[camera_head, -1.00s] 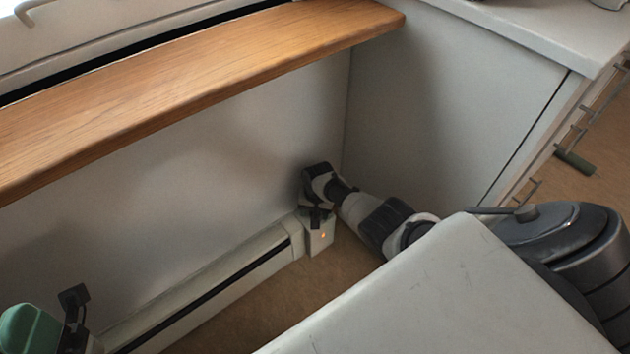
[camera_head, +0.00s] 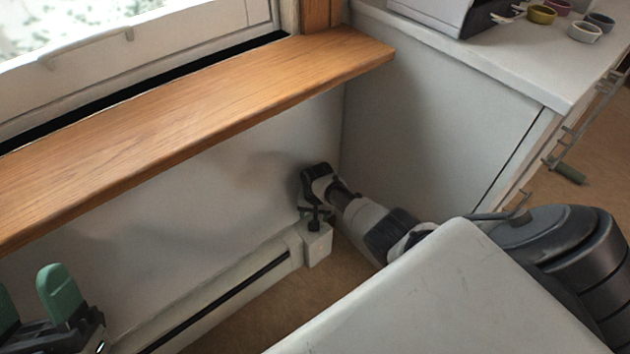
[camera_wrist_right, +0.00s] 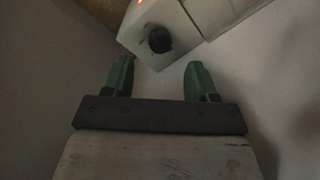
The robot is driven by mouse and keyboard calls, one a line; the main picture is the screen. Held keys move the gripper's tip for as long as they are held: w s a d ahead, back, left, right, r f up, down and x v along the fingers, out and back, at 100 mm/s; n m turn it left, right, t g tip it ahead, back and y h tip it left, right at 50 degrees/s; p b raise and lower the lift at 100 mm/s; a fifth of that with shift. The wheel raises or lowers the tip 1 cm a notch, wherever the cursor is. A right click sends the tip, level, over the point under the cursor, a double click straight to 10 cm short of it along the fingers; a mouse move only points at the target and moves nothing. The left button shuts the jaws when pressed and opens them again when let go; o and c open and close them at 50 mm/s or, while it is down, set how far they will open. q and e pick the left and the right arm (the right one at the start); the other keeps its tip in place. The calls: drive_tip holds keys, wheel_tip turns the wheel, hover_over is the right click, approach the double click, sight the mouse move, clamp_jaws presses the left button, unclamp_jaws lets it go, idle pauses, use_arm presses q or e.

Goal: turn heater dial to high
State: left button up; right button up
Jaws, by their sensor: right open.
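The heater (camera_head: 215,300) is a long low white unit along the foot of the wall, with a white box (camera_head: 318,246) at its right end. In the right wrist view the box (camera_wrist_right: 185,18) carries a round black dial (camera_wrist_right: 159,40) with small marks around it. An orange light shows at that view's top edge. My right gripper (camera_head: 314,222) is at the top of the box in the head view. Its green fingers (camera_wrist_right: 158,78) are apart, with the dial just beyond and between the tips, not gripped. My left gripper (camera_head: 32,300) is open and empty at the lower left.
A wooden sill (camera_head: 200,120) overhangs the heater. A grey cabinet side (camera_head: 430,130) closes the corner on the right. Small bowls (camera_head: 585,32) stand on the counter. Some brown floor (camera_head: 250,325) is bare in front of the heater.

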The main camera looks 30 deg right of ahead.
use_arm(q)
drive_tip(key=w+f+g+y+p, duration=0.2)
drive_tip(key=w+f+g+y, duration=0.1)
drive_tip(key=f+g, duration=0.3)
drive_tip(key=shift+w+f+g, duration=0.4)
drive_tip(key=shift+w+g, duration=0.3)
use_arm(e)
drive_tip(key=shift+s+r, duration=0.1)
drive_tip(key=shift+r, duration=1.95)
use_arm(q)
drive_tip(key=shift+a, duration=0.1)
